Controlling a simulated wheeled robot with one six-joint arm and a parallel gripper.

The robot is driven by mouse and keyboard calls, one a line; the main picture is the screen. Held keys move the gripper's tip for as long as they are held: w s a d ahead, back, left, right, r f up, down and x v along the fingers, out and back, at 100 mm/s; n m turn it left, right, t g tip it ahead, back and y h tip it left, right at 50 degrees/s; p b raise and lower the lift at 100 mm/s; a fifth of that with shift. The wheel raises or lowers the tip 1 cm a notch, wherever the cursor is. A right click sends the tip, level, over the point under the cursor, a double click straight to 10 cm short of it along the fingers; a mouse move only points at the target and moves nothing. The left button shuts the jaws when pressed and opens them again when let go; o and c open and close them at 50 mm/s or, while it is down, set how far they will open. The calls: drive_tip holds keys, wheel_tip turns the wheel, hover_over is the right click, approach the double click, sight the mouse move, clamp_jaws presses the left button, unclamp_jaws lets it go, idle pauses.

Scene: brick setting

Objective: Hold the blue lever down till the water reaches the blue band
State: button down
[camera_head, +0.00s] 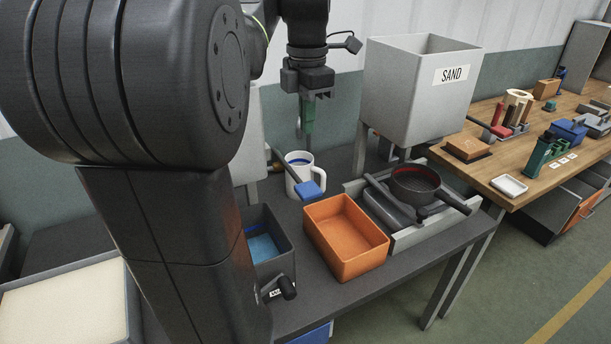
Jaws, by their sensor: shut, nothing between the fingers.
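The blue lever is a dark bar with a blue pad (309,190) at its end, in front of the white mug. The white mug (303,181) stands upright on the dark table. A blue band (299,161) shows inside the mug near its rim; the water level in it cannot be made out. My gripper (308,124) points down with its fingers shut and empty. In the picture it is above the mug and the blue pad, apart from both. My arm hides much of the grey box behind it and the lever's far end is hard to see.
An orange tray (346,269) stands right of a dark bin (283,250) with blue inside. A pan (416,186) with a red band sits below the grey SAND hopper (416,105). A wooden bench (527,150) with several small items is at the right.

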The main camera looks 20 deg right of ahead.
sight(307, 189)
wheel_tip(307, 189, down, 14)
drive_tip(key=shift+r+p, duration=0.15)
drive_tip(key=shift+p, duration=0.25)
